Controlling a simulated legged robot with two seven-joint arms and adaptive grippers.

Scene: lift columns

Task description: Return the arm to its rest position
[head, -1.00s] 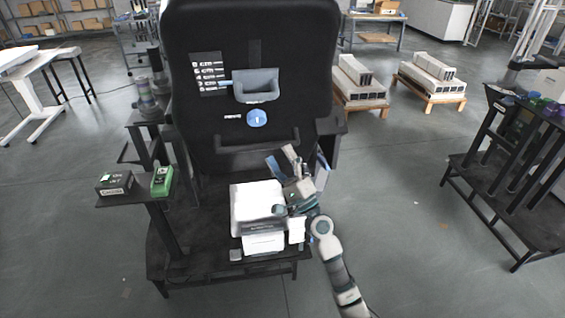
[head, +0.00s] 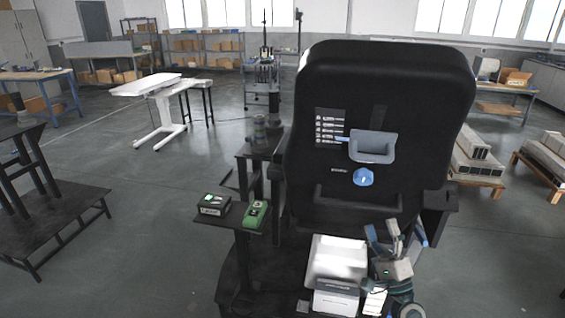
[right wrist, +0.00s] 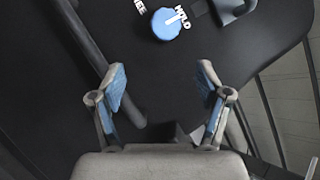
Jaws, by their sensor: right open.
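My right gripper (head: 396,236) is in the lower right of the head view. It is open and empty, in front of the lower right part of a large black upright panel (head: 335,75). In the right wrist view my right gripper (right wrist: 162,85) has its two blue-padded fingers spread apart, with only black surface between them. A blue knob (head: 363,177) is on the panel, up and left of the gripper in the head view. My left gripper is not in view.
White boxes (head: 336,262) stand directly left of my right gripper. A grey-blue holder (head: 373,146) sticks out of the panel above the knob. A side shelf (head: 225,222) carries a dark box (head: 214,205) and a green device (head: 256,214). Open floor lies to the left.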

